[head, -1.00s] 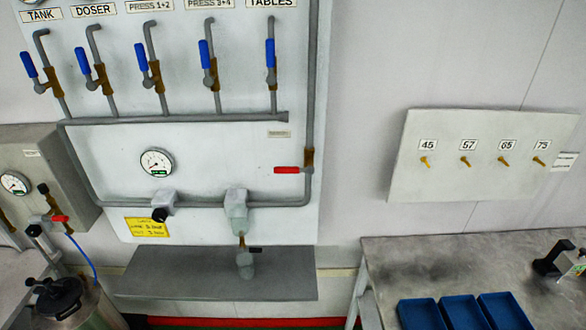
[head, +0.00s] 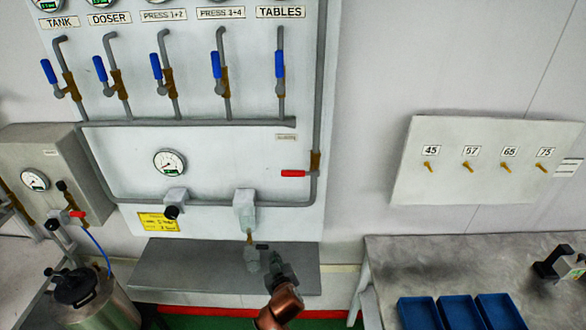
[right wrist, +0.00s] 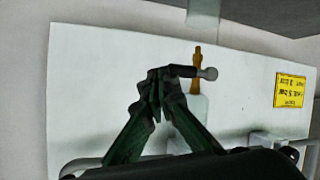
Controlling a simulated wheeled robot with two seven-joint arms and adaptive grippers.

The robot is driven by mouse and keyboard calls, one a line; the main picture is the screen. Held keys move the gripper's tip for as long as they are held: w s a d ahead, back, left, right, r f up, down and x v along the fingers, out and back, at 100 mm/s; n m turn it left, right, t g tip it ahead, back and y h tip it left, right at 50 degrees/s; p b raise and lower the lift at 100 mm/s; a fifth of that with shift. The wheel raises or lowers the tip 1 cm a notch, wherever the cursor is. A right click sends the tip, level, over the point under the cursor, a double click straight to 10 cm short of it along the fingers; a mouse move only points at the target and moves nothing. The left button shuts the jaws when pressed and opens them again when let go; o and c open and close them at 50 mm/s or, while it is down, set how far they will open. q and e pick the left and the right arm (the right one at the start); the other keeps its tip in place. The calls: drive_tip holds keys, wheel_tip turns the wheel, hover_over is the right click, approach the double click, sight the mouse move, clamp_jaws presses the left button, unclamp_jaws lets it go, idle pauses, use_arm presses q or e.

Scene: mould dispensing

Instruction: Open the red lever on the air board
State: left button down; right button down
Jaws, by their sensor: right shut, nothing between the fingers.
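The white air board (head: 225,150) hangs on the wall in the head view. Its red lever (head: 293,173) lies horizontally, pointing left from a brown valve (head: 315,160) on the right-hand pipe. My right gripper (head: 275,260) is shut and empty, below the red lever and in front of the board's lower edge. In the right wrist view my closed fingertips (right wrist: 158,75) overlap the small drain valve (right wrist: 197,65) with its dark handle; I cannot tell if they touch. The red lever does not show in the right wrist view. My left gripper is out of view.
A metal shelf (head: 190,262) juts out below the board. Blue-handled valves (head: 216,65) line its top. Another red handle (head: 77,213) is on the box at left. A table with blue trays (head: 458,312) stands at right.

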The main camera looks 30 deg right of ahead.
wheel_tip(320, 180, up, 21)
drive_tip(key=m+t+h, duration=0.2)
drive_tip(key=t, duration=0.1)
drive_tip(key=s+d+r+m+h, duration=0.1)
drive_tip(key=s+r, duration=0.3)
drive_tip(key=r, duration=0.4)
drive_tip(key=s+d+r+m+t+h+p, duration=0.1)
drive_tip(key=s+r+m+h, duration=0.2)
drive_tip(key=r, duration=0.6)
drive_tip(key=shift+s+d+m, duration=0.4)
drive_tip(key=r+p, duration=0.2)
drive_tip(key=p, duration=0.1)
hover_over(292, 172)
drive_tip(key=f, duration=0.1)
drive_tip(key=s+f, duration=0.1)
drive_tip(key=f, duration=0.2)
drive_tip(key=shift+s+a+f, duration=0.2)
drive_tip(key=shift+a+f, duration=0.05)
drive_tip(key=shift+a, duration=0.1)
drive_tip(key=shift+w+f, duration=0.1)
drive_tip(key=shift+f, duration=0.05)
